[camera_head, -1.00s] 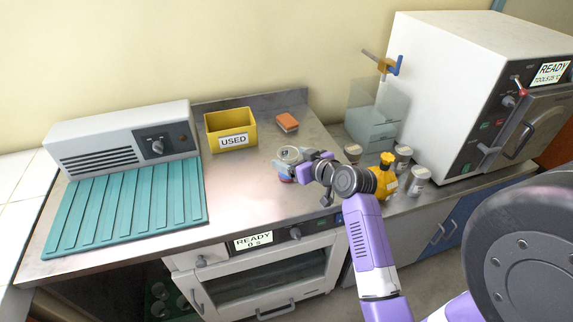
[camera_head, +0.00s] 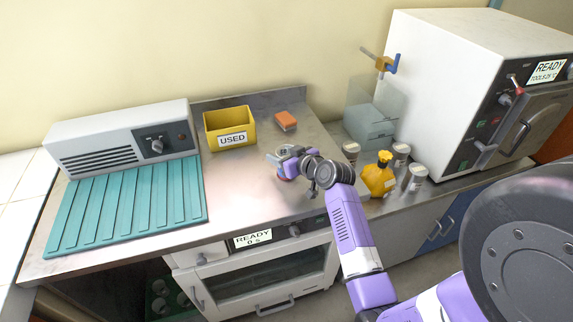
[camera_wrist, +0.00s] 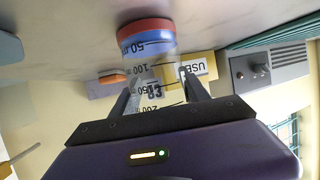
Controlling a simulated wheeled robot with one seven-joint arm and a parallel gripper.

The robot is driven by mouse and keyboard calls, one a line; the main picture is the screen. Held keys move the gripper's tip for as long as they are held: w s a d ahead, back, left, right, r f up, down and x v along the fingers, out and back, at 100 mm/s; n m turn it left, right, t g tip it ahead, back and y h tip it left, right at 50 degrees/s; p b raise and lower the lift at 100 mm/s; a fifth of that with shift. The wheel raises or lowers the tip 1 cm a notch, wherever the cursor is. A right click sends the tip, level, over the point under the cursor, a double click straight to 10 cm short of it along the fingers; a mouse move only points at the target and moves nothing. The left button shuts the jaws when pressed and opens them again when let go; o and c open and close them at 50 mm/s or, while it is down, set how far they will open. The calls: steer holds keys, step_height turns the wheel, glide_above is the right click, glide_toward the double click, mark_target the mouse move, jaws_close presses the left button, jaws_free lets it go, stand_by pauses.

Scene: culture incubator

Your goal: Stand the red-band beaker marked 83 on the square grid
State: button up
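The red-band beaker marked 83 (camera_wrist: 150,62) shows large and upside down in the wrist view. It is clear, with black graduations, a red band at its base and a blue layer beside that band. In the head view the beaker (camera_head: 283,174) stands on the steel counter, partly hidden by my gripper (camera_head: 289,158). In the wrist view the fingers of my gripper (camera_wrist: 157,80) lie on either side of the glass, close to its walls. I cannot tell whether they press on it. I cannot make out a square grid.
A yellow USED bin (camera_head: 231,130) and an orange block (camera_head: 286,121) stand behind. A teal ribbed mat (camera_head: 125,212) lies left before a white unit (camera_head: 120,138). Jars (camera_head: 400,153) and a yellow bottle (camera_head: 379,177) stand right, near a large white incubator (camera_head: 450,80).

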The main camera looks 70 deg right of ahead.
steer(key=c, duration=0.6)
steer(key=shift+r, duration=0.15)
steer(key=shift+r, duration=9.85)
